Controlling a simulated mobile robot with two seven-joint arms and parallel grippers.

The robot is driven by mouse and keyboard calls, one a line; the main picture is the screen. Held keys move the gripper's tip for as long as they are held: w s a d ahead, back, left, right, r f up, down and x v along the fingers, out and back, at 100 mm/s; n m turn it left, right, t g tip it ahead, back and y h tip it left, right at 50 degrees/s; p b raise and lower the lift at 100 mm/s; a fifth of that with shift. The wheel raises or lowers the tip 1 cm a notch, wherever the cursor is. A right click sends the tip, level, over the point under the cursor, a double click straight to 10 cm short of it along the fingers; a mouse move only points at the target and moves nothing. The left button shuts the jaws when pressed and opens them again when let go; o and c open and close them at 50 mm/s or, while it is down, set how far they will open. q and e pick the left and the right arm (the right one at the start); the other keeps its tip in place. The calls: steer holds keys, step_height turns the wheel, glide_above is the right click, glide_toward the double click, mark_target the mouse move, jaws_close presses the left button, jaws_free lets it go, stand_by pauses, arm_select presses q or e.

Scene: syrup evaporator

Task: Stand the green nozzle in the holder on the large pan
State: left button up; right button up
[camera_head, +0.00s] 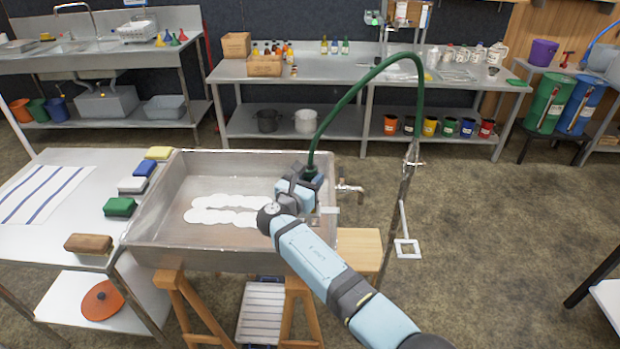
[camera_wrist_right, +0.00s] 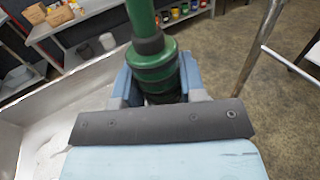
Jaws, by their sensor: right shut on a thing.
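The green nozzle (camera_wrist_right: 155,72) is between the blue fingers of my right gripper (camera_head: 300,190), which is shut on it. A green hose (camera_head: 345,95) rises from the nozzle and arches to a stand at the right. The large pan (camera_head: 160,205) is a wide metal tray on wooden trestles, with white foam-like patches on its floor. My right gripper is at the pan's right side, near the metal tap (camera_head: 349,189). The holder cannot be made out clearly; my gripper and arm cover that part of the pan. My left gripper is not in view.
A side table (camera_head: 40,225) with coloured sponges and a brown brush stands left of the pan. The hose stand (camera_head: 405,190) rises right of the pan. A long steel bench (camera_head: 330,72) with bottles and cups is behind. Open floor lies to the right.

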steer(key=shift+f+b, duration=0.45)
steer(key=shift+f, duration=0.2)
stand_by(0.6)
steer(key=o, duration=1.1)
steer(key=shift+c, duration=0.2)
